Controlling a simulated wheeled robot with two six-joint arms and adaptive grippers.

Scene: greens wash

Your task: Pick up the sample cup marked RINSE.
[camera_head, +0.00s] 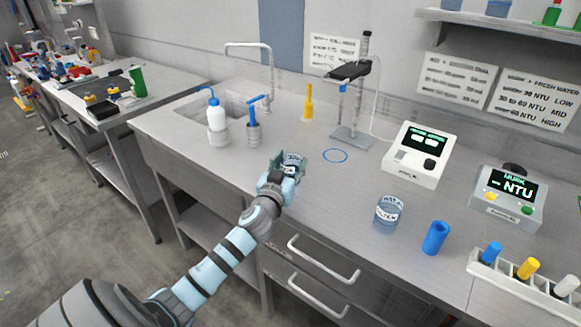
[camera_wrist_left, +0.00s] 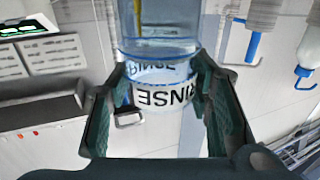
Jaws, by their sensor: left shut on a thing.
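The clear sample cup (camera_head: 296,158) with a white band sits in my left gripper (camera_head: 284,167), over the counter's front part. In the left wrist view the band of this cup (camera_wrist_left: 160,97) reads RINSE, and the cup stands between the two dark fingers of the gripper (camera_wrist_left: 160,75). The fingers are shut on its sides. The gripper hides part of the cup in the head view, and I cannot tell how far it is above the counter. My right gripper is not in view.
A second labelled cup (camera_head: 388,215) and a blue cylinder (camera_head: 436,238) stand to the right. A blue ring (camera_head: 335,156) marks bare counter behind the gripper. A white bottle (camera_head: 217,118) stands left, near the sink. A meter (camera_head: 415,156) and a tube rack (camera_head: 520,284) are at right.

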